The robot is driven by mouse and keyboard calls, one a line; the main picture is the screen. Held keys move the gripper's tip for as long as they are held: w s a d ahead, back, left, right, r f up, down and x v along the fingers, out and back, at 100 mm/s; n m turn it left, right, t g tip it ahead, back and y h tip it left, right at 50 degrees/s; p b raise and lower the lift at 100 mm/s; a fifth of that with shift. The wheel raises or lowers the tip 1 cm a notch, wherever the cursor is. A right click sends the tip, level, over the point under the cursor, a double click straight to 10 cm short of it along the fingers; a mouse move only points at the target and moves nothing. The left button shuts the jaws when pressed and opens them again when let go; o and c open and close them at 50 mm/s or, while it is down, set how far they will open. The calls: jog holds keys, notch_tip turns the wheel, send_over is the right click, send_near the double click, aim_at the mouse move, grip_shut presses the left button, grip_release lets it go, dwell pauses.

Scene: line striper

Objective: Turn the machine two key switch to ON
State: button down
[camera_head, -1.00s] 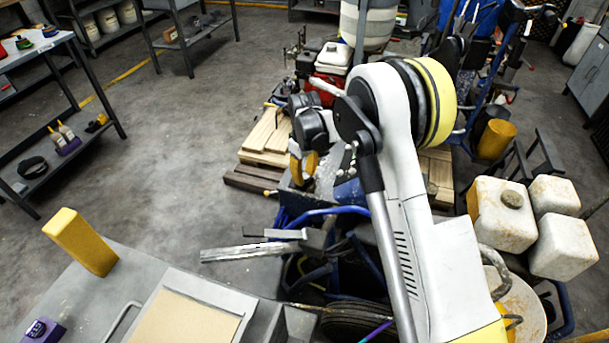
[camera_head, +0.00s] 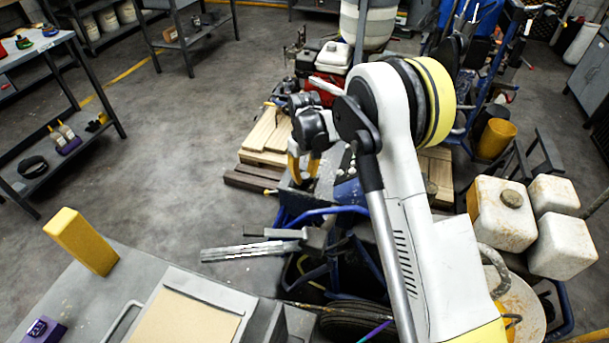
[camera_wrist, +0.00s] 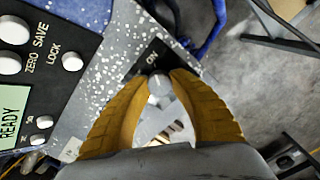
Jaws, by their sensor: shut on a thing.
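In the wrist view the key switch (camera_wrist: 159,86) is a small round grey metal knob on a black plate, with an "ON" label (camera_wrist: 151,58) just beyond it. The two yellow fingers of my gripper (camera_wrist: 165,80) are closed around the knob, one tip on each side. Which way the key points cannot be told. In the head view my gripper (camera_head: 303,168) hangs at the machine's blue and speckled grey panel (camera_head: 347,190); the switch itself cannot be made out there.
A black control panel (camera_wrist: 48,85) with round knobs marked ZERO, SAVE and LOCK and a green READY display (camera_wrist: 12,118) lies left of the switch. Wooden planks on a pallet (camera_head: 265,140) sit left of the machine. White tanks (camera_head: 500,215) stand at the right.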

aim_at(305, 175)
jog(key=c, duration=1.1)
grip_release()
jog(key=shift+o, duration=0.2)
notch_tip(305, 175, up, 12)
